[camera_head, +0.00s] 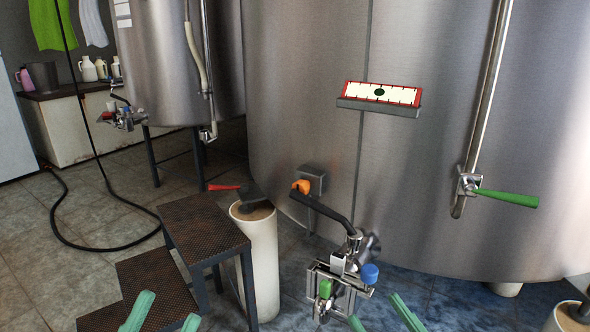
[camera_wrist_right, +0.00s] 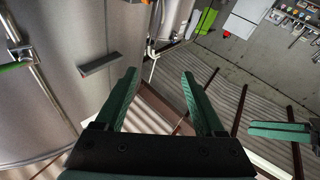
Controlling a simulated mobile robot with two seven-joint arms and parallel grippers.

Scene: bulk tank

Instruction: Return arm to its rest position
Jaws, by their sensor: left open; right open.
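My left gripper (camera_head: 163,320) shows at the bottom edge of the head view, its two green fingers apart with nothing between them. My right gripper (camera_head: 381,318) is also at the bottom edge, further right, its green fingers spread and empty. In the right wrist view the right gripper (camera_wrist_right: 160,92) is open, with no object between its fingers. A green finger of what looks like my left gripper (camera_wrist_right: 280,131) shows at the right of that view. Both arms are mostly out of the head view.
A large steel tank (camera_head: 300,130) fills the centre and right, with a gauge (camera_head: 380,94), a green-handled valve (camera_head: 505,199) and an outlet valve assembly (camera_head: 338,280). Dark steps (camera_head: 205,226) and a white cylinder (camera_head: 262,265) stand at left. A black hose (camera_head: 90,248) lies on the floor.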

